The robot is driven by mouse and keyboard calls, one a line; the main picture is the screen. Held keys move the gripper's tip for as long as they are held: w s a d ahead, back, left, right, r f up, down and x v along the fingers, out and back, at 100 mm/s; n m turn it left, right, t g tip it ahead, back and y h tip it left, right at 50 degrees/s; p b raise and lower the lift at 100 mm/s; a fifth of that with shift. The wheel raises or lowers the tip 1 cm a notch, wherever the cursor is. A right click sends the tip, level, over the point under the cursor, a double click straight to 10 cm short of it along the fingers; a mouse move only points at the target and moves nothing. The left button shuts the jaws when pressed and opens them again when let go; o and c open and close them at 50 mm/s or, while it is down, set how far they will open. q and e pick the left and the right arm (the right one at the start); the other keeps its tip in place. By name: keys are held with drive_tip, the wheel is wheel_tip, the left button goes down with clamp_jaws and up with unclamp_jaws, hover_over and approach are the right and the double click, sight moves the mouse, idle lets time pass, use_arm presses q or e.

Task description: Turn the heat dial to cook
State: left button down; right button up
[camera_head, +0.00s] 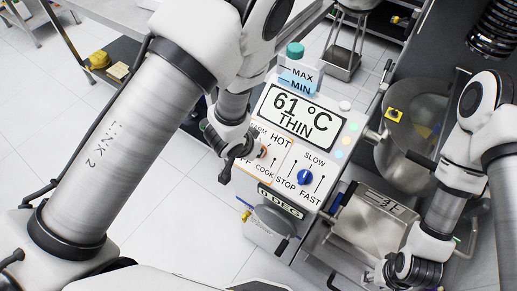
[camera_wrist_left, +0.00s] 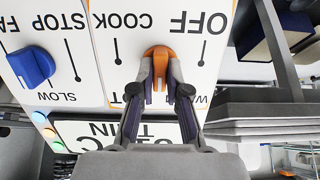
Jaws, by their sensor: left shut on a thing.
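The heat dial is an orange knob (camera_head: 263,152) on the white control panel, among the labels WARM, HOT, OFF and COOK. In the left wrist view the dial (camera_wrist_left: 158,55) sits between my left gripper's (camera_wrist_left: 160,88) two fingers, which are shut on it. The panel appears upside down there, with COOK and OFF beyond the dial. I cannot tell which mark its pointer meets. In the head view my left gripper (camera_head: 238,158) covers part of the dial and labels. My right gripper (camera_head: 393,272) is low at the right; its finger opening is unclear.
A blue speed dial (camera_head: 305,177) sits beside the heat dial; it also shows in the left wrist view (camera_wrist_left: 31,66). The display (camera_head: 298,113) reads 61 °C THIN. A metal bowl (camera_head: 412,152) and a steel box (camera_head: 365,225) stand right of the panel. Open floor lies left.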

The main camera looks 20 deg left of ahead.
use_arm(q)
drive_tip(key=shift+d+r, duration=0.15)
drive_tip(key=shift+d, duration=0.05)
drive_tip(key=shift+w+r+m+p, duration=0.15)
drive_tip(key=shift+m+p, duration=0.15)
drive_tip(key=shift+p, duration=0.35)
drive_tip(key=m+p, duration=0.1)
drive_tip(key=p, duration=0.2)
drive_tip(key=shift+a+m, duration=0.1)
drive_tip(key=shift+m, duration=0.2)
drive_tip(key=shift+m+t+p, duration=0.3)
drive_tip(key=shift+m+p, duration=0.6)
drive_tip(key=shift+p, duration=0.3)
drive_tip(key=shift+y, duration=0.3)
drive_tip(key=shift+f, duration=0.2)
